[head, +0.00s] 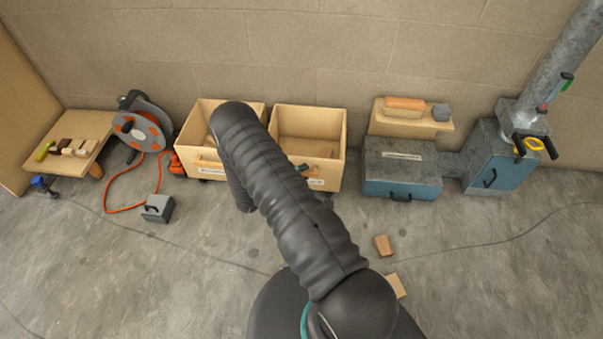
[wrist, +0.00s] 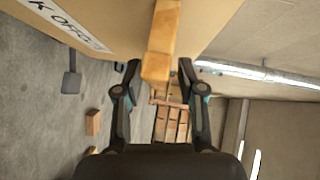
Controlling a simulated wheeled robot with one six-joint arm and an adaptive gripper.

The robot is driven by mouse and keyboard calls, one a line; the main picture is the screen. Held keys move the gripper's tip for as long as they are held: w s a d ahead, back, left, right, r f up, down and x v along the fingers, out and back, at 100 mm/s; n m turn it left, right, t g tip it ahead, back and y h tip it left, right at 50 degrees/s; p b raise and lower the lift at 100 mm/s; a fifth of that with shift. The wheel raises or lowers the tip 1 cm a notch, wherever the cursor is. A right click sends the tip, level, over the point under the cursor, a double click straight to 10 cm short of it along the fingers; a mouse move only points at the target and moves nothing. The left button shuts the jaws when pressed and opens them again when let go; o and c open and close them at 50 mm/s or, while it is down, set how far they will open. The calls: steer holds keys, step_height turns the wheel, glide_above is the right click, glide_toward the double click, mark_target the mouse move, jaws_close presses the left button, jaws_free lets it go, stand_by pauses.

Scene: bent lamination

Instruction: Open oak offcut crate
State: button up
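Two open-topped wooden crates stand side by side against the wall in the head view. My arm crosses in front of the left crate (head: 190,138) and hides part of it and my gripper. In the wrist view a pale crate front (wrist: 112,14) bears a label (wrist: 68,24) partly reading "K OFFC". An orange-brown wooden handle (wrist: 163,45) runs out from the top of that view. My gripper (wrist: 160,66) is open, its two fingers on either side of the handle's end. Gaps show on both sides, so it does not grip the handle.
The right crate (head: 343,150) stands next to it. A cable reel (head: 143,125) and low bench (head: 80,140) are to the left. A blue-grey case (head: 402,170) and duct unit (head: 490,165) stand to the right. Small wood blocks (head: 383,245) lie on the otherwise mostly clear concrete floor.

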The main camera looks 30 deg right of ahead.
steer(key=shift+d, duration=0.1)
jaws_close()
